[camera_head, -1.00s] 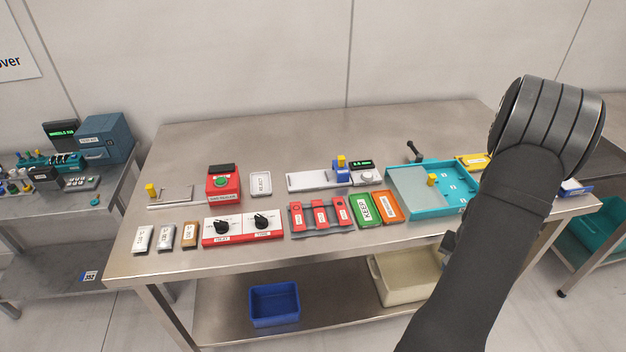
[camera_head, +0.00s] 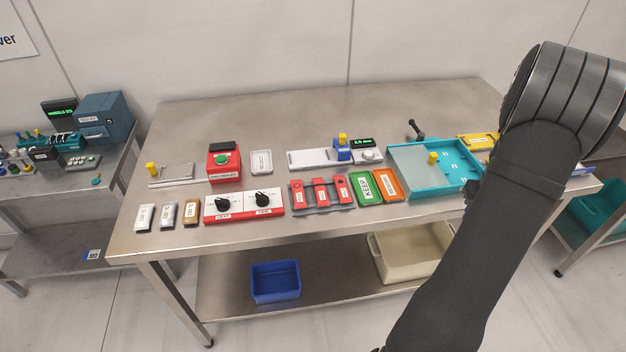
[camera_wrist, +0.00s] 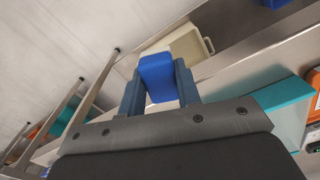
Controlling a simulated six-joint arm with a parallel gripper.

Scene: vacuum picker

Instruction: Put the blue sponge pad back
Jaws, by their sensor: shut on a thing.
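The blue sponge pad (camera_wrist: 157,77) is between the two fingers of my gripper (camera_wrist: 160,90) in the wrist view. The gripper is shut on it and holds it up, clear of the floor and table below. In the head view my arm covers the right front of the table, and the gripper and pad are hidden behind it.
The steel table (camera_head: 300,130) holds a turquoise tray (camera_head: 408,188), a red bag sealer (camera_head: 223,164), a dial panel (camera_head: 243,206) and green and orange pads (camera_head: 387,185). A blue bin (camera_head: 275,282) and a cream bin (camera_head: 395,258) sit on the lower shelf. The table's back strip is clear.

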